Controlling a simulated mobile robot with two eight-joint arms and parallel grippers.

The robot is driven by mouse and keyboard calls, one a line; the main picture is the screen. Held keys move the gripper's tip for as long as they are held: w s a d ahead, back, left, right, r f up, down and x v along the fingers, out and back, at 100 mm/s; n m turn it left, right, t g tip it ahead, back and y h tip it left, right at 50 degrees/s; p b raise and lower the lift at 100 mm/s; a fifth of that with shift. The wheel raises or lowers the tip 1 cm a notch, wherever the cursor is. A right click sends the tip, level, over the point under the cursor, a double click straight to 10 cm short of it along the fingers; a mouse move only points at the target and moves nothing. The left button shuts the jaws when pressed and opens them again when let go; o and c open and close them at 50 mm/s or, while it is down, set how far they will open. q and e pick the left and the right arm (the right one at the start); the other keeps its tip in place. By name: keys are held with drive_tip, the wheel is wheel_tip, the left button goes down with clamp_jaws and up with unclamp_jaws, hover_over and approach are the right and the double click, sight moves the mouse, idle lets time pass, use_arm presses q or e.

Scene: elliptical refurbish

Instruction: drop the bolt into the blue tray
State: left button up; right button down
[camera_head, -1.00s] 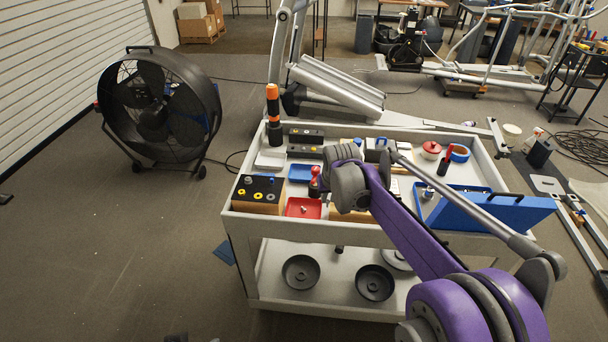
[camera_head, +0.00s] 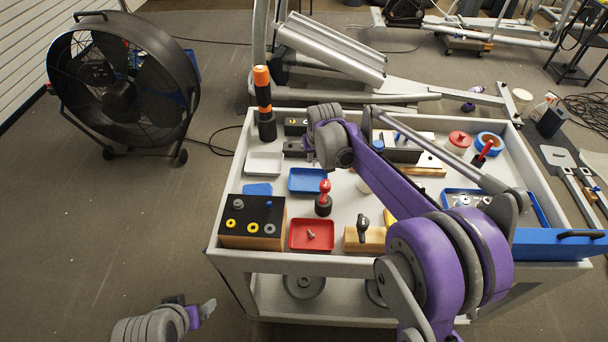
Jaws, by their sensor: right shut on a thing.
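A small blue tray (camera_head: 307,190) sits on the cart top, and no bolt shows in the visible part of it. A small silver piece (camera_head: 311,236) that looks like a bolt or screw lies in the red tray (camera_head: 297,247) nearer the front edge. My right gripper (camera_head: 309,147) is behind the blue tray in the picture, mostly hidden by its own wrist. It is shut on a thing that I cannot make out. My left gripper (camera_head: 204,309) is at the lower left, off the cart over the floor; its jaw opening is unclear.
A red-knobbed black tool (camera_head: 323,205) stands between the blue and red trays. A black-topped box (camera_head: 252,216), a white tray (camera_head: 264,163) and an orange-and-black tool (camera_head: 264,100) are at left. A blue case (camera_head: 553,243) hangs at the cart's right edge.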

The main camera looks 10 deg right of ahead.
drive_tip(key=shift+s+f, duration=0.2)
drive_tip(key=shift+s, duration=0.2)
drive_tip(key=b, duration=0.4)
hover_over(314, 185)
drive_tip(key=shift+s+f, duration=0.1)
drive_tip(key=shift+f, duration=2.8)
use_arm(q)
drive_tip(key=f, duration=0.1)
drive_tip(key=s+f, duration=0.1)
drive_tip(key=f, duration=0.2)
drive_tip(key=shift+s, duration=0.25)
use_arm(e)
drive_tip(key=c, duration=0.7)
unclamp_jaws()
drive_tip(key=shift+c, duration=0.2)
drive_tip(key=shift+r, duration=0.1)
use_arm(q)
drive_tip(key=shift+r+p, duration=0.3)
drive_tip(key=shift+p, duration=0.3)
use_arm(e)
drive_tip(key=v, duration=1)
drive_tip(key=shift+s+r, duration=0.2)
drive_tip(key=shift+r, duration=0.1)
